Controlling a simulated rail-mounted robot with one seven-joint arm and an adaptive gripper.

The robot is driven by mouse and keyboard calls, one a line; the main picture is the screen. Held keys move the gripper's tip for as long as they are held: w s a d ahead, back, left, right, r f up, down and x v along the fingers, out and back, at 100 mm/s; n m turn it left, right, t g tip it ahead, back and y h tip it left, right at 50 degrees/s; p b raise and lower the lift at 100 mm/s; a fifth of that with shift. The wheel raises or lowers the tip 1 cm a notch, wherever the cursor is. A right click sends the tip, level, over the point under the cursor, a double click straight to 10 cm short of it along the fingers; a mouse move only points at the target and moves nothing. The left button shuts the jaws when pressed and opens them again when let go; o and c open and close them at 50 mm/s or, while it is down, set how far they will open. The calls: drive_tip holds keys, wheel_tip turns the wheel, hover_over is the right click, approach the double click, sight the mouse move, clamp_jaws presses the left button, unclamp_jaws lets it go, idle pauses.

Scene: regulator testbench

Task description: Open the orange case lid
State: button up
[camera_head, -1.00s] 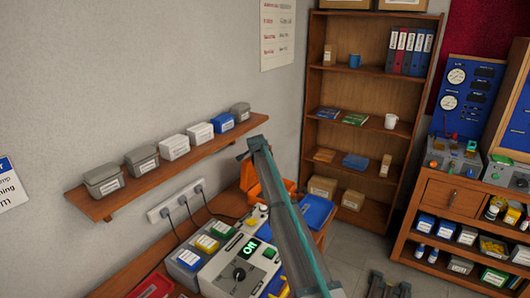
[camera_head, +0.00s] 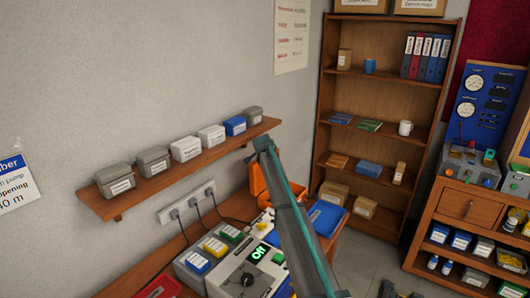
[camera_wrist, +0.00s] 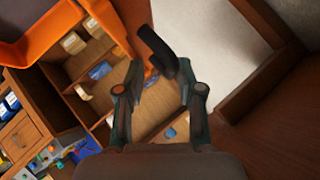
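The orange case (camera_head: 259,183) is on the bench below the wall shelf, behind my arm. An orange panel of it stands raised at its left, and my arm hides part of the case. In the wrist view a broad orange part (camera_wrist: 52,30) fills the upper left. My gripper (camera_wrist: 160,76) is open, its two dark fingers spread. A black curved piece (camera_wrist: 157,48), like a handle, extends from beside the right fingertip; I cannot tell whether they touch. A small orange piece shows near the left fingertip.
A control box with a lit green display (camera_head: 258,253) and colour-labelled boxes stand on the bench nearer me. A blue tray (camera_head: 326,217) lies right of the case. The wall shelf (camera_head: 150,187) carries several lidded boxes. A wooden bookcase (camera_head: 388,85) stands behind.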

drive_tip(key=shift+s, duration=0.15)
drive_tip(key=v, duration=1.1)
drive_tip(key=shift+s+r, duration=0.3)
